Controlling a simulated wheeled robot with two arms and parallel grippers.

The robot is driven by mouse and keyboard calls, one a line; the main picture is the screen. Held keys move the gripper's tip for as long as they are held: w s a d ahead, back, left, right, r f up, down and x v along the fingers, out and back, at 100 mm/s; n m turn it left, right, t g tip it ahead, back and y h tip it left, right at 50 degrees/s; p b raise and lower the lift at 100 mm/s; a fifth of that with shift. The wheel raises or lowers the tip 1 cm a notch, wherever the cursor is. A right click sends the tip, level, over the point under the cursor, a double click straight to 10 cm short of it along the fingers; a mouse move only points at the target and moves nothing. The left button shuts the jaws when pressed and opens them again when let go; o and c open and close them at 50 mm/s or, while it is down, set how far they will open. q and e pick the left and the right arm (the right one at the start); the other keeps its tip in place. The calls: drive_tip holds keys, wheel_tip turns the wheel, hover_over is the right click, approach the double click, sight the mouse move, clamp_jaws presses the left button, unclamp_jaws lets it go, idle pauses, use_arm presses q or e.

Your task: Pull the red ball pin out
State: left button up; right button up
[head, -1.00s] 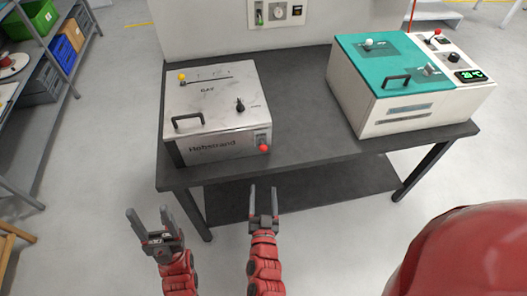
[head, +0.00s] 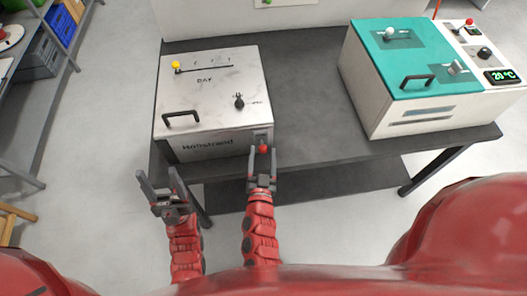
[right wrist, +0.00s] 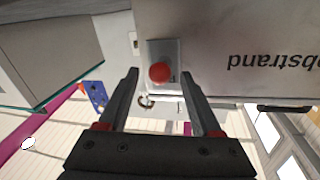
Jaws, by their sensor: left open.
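The red ball pin (head: 263,149) sits on a small plate at the lower right of the front of the grey metal box (head: 205,144). In the right wrist view the red ball (right wrist: 160,72) is dead ahead, with a gap to each finger. My right gripper (head: 262,154) is open, its fingertips on either side of the ball. It also shows open in the right wrist view (right wrist: 158,78). The ball hides the pin's shaft. My left gripper (head: 157,173) is open and empty, in front of the box's left part and left of my right gripper.
The box lid has a black handle (head: 181,117), a yellow-knobbed slider (head: 177,66) and a black knob (head: 239,102). A teal-topped machine (head: 408,112) stands at the right of the dark table (head: 310,120). The tabletop between them is clear.

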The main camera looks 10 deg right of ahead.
clamp_jaws()
idle(1.3)
